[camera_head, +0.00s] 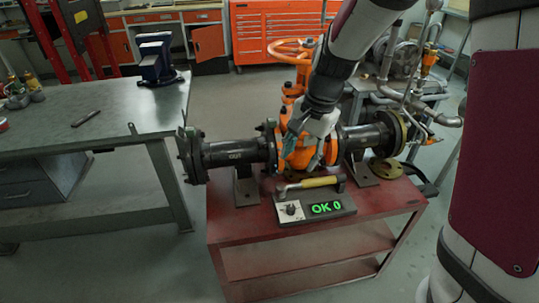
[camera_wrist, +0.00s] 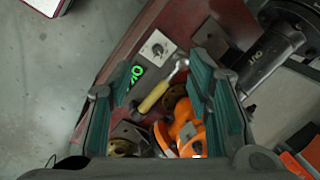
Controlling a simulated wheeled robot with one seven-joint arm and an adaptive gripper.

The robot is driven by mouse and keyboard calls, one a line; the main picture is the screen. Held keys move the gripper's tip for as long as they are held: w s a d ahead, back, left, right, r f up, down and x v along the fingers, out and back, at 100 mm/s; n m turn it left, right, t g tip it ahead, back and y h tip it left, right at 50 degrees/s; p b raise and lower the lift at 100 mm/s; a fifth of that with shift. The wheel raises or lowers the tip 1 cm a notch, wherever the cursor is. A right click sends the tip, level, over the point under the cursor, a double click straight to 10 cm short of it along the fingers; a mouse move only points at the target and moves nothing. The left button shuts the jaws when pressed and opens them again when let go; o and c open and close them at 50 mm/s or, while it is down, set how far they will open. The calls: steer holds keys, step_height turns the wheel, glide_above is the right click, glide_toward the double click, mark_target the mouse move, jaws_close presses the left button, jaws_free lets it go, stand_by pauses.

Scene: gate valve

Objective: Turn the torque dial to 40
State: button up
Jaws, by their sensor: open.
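The torque dial (camera_head: 291,209) is a small knob on a pale plate at the left of a dark grey box on the red cart. My gripper (camera_head: 303,148) is above and behind the box, in front of the orange valve body, apart from the dial. In the wrist view my gripper (camera_wrist: 160,80) is open and empty, with teal pads.
A yellow-handled wrench (camera_head: 310,184) lies just behind the display. The orange gate valve (camera_head: 330,150) with black flanged pipes (camera_head: 236,153) stands behind it. A metal workbench (camera_head: 90,110) with a blue vise (camera_head: 157,58) is at left. The floor in front is clear.

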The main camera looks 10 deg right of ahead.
mark_target(291, 207)
steer(key=w+f+m, duration=0.1)
steer(key=w+f, duration=0.1)
steer(key=f, duration=0.7)
steer(key=w+d+f+m+h+b, duration=0.1)
steer(key=w+f+m, duration=0.1)
steer(key=f, duration=0.8)
steer(key=w+f+m+g+b, duration=0.1)
steer(key=w+f, duration=0.3)
steer(key=f, duration=0.6)
steer(key=shift+d+f+h, duration=0.25)
steer(key=shift+d+h, duration=0.1)
steer(key=shift+h, duration=0.05)
jaws_close()
